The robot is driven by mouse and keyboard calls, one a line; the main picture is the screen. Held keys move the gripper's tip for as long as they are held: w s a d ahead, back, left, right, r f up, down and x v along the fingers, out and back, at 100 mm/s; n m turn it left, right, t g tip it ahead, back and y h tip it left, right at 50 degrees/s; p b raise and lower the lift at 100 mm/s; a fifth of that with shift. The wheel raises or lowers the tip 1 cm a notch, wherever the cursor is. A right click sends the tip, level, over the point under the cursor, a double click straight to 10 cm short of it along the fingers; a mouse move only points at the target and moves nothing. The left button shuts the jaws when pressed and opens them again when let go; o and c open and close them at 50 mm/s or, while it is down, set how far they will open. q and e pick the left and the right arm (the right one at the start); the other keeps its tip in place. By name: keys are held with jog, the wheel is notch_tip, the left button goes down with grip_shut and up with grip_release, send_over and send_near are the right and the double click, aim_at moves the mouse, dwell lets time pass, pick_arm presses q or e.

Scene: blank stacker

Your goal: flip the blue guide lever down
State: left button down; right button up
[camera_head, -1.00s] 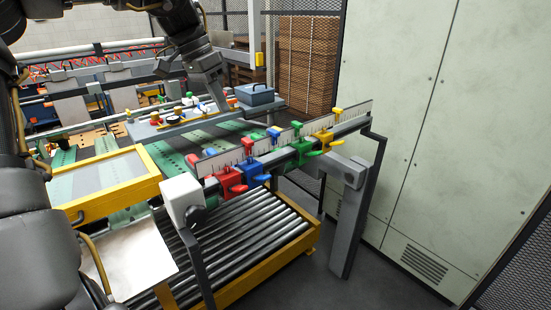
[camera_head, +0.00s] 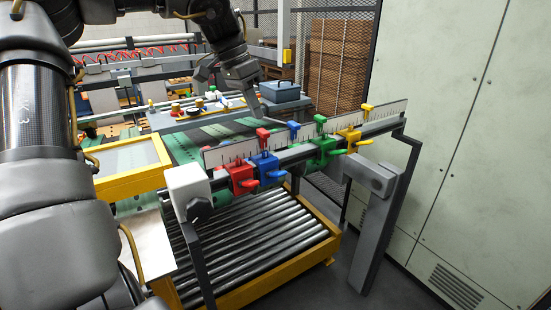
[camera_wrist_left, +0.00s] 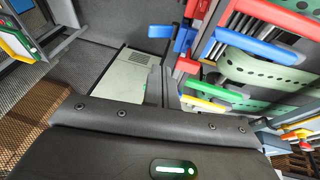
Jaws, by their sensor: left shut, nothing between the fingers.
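The blue guide (camera_head: 267,167) is clamped on the rail between the red guide (camera_head: 242,179) and the green guide (camera_head: 321,152). Its blue lever (camera_head: 278,174) sticks out toward the right on the near side, roughly level. A blue knob (camera_head: 293,128) stands at the plate behind. My left gripper (camera_head: 262,116) is above and behind the rail, pointing down, shut and empty, apart from the blue guide. In the left wrist view the shut fingers (camera_wrist_left: 162,88) point toward blue parts (camera_wrist_left: 181,38), with a red part beside them. My right gripper is not in view.
A yellow guide (camera_head: 349,138) sits farther along the rail. A white ruler plate (camera_head: 230,152) runs behind the guides. Rollers (camera_head: 255,250) lie below, and a grey post (camera_head: 375,225) and pale cabinet (camera_head: 470,120) stand at right. A blue case (camera_head: 283,92) sits behind.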

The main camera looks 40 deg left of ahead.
pick_arm(q)
jog(key=p, duration=0.3)
send_near(281, 171)
jog(key=shift+w+a+f, duration=0.2)
jog(key=shift+w+f, duration=0.35)
jog(key=shift+w, duration=0.1)
jog(key=f, duration=0.1)
jog(key=d+f+p, duration=0.1)
jog(key=f, duration=0.1)
jog(key=shift+s+d+p, duration=0.1)
jog(key=shift+d+p, duration=0.2)
jog(key=shift+p, duration=0.1)
jog(key=shift+s+d+f, duration=0.1)
jog(key=shift+d+f, duration=0.15)
jog(key=shift+f, duration=0.35)
